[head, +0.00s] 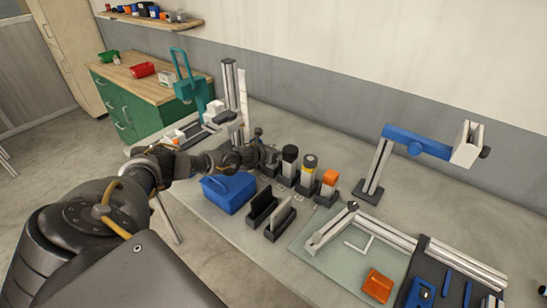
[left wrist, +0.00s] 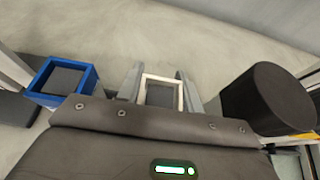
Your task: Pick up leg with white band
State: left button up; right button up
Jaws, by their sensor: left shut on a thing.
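The leg with the white band (left wrist: 161,78) shows end-on in the left wrist view, a square white rim around a dark middle. It sits between the two fingers of my left gripper (left wrist: 160,95), which is shut on it. In the head view my left gripper (head: 268,158) is low over the workbench, just left of a leg with a black top (head: 290,154); the gripper and wrist hide the white-banded leg there. A blue-banded square leg (left wrist: 84,78) is left of the gripper in the left wrist view, and a black round top (left wrist: 268,98) is close on the right. My right gripper is not in view.
A yellow-banded leg (head: 308,170) and an orange-topped one (head: 329,182) stand to the right. A blue bin (head: 229,193) and dark upright holders (head: 263,207) are in front. A green mat (head: 329,257) with metal profiles and a blue-armed stand (head: 400,136) are farther right.

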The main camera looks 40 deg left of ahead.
pick_arm(q)
jog(key=shift+r+b, duration=0.4)
jog(key=shift+r, duration=0.1)
jog(key=s+d+r+b, duration=0.2)
jog(key=s+d+r, duration=0.1)
jog(key=s+r, duration=0.3)
jog(key=s+d+r+b, duration=0.3)
jog(key=s+r, duration=0.3)
jog(key=shift+s+d+r, duration=0.15)
jog(key=shift+s+d, duration=0.05)
jog(key=shift+d, duration=0.1)
